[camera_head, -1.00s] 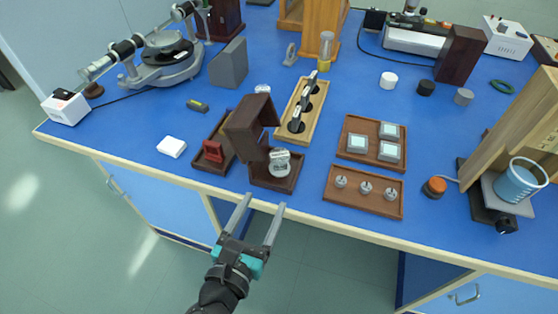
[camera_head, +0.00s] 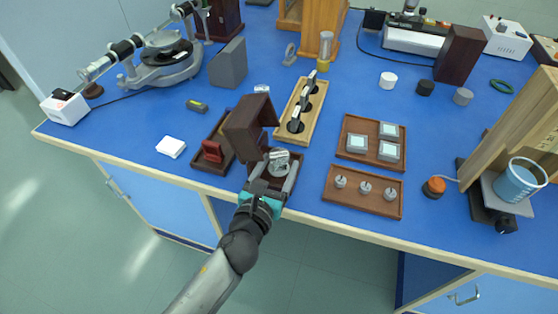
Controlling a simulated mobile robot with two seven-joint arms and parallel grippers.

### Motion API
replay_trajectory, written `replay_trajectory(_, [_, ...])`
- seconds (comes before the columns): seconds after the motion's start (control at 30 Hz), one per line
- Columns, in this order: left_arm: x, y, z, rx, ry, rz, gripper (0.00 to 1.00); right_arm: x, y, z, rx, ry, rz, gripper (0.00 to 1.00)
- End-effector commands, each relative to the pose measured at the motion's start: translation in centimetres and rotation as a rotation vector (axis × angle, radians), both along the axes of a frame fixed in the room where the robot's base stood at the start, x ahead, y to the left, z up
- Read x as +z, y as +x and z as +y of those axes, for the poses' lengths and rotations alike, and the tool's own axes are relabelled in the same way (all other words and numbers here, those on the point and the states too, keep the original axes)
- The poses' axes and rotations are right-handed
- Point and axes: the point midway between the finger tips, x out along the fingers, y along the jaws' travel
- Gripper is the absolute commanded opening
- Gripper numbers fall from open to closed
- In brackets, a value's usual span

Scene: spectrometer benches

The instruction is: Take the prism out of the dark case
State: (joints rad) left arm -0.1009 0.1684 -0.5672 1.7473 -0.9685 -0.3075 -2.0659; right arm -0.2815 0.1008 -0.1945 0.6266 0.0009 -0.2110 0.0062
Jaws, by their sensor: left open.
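The dark case (camera_head: 250,125) stands near the bench's front edge with its brown lid raised at the left. The prism (camera_head: 279,158), a clear and grey piece, sits in the open base of the case. My left gripper (camera_head: 280,163) reaches over the case from the front. It is open, with one finger on each side of the prism, and whether the fingers touch it I cannot tell. The gripper hides much of the case base. My right gripper is not in view.
A tray with a red piece (camera_head: 212,152) lies just left of the case. A wooden rack (camera_head: 310,122) with dark holes stands behind it. Two brown trays (camera_head: 335,207) of small parts lie to the right.

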Motion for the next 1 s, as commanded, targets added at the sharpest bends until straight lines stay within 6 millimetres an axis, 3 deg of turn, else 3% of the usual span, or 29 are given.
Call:
replay_trajectory(0.2, [-0.4,1.9,-0.7,-0.001,-0.001,0.000,0.71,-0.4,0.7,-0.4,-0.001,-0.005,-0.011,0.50])
replay_trajectory(0.47, [-0.4,2.0,-0.7,-0.001,0.000,0.001,0.71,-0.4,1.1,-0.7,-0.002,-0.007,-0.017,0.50])
replay_trajectory(1.0, [-0.4,2.0,-0.7,0.000,0.000,0.001,0.10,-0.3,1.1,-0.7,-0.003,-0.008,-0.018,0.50])
